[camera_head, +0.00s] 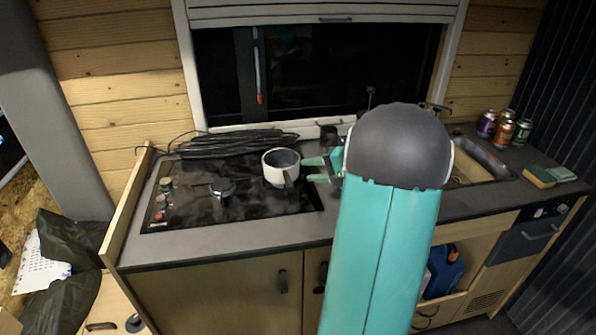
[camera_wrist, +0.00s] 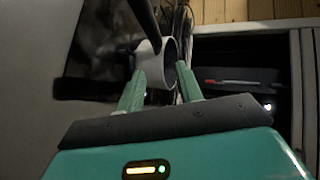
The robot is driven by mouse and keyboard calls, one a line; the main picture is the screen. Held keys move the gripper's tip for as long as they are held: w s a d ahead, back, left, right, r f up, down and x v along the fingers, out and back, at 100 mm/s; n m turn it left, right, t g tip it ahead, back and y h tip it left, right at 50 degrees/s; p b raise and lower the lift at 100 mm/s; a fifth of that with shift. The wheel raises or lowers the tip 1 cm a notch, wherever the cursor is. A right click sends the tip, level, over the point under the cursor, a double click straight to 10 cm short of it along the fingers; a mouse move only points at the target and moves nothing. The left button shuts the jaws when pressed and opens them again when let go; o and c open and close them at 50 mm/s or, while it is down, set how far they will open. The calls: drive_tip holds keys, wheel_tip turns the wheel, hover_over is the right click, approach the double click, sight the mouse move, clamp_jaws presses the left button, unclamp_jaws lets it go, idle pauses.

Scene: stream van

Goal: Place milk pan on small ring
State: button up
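The milk pan (camera_head: 281,168) is a small white pot with a grey inside. It stands upright on the right part of the black glass hob (camera_head: 190,208), its handle pointing to the front. A burner ring (camera_head: 222,188) shows bare to its left; I cannot tell its size against others. Whatever lies under the pan is hidden. My gripper (camera_head: 314,170) is just right of the pan, its two green fingers apart and pointing at it. In the wrist view, the pan (camera_wrist: 147,62) is at the fingertips (camera_wrist: 160,72); contact is unclear.
Black cable coils (camera_head: 235,143) lie behind the hob. Hob knobs (camera_head: 165,184) line its left edge. A sink (camera_head: 485,160), several cans (camera_head: 504,130) and sponges (camera_head: 540,177) are at the right. The front counter strip (camera_head: 230,235) is clear.

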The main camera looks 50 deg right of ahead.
drive_tip(key=v, duration=0.4)
drive_tip(key=shift+s+r, duration=0.15)
drive_tip(key=shift+s, duration=0.15)
idle(2.0)
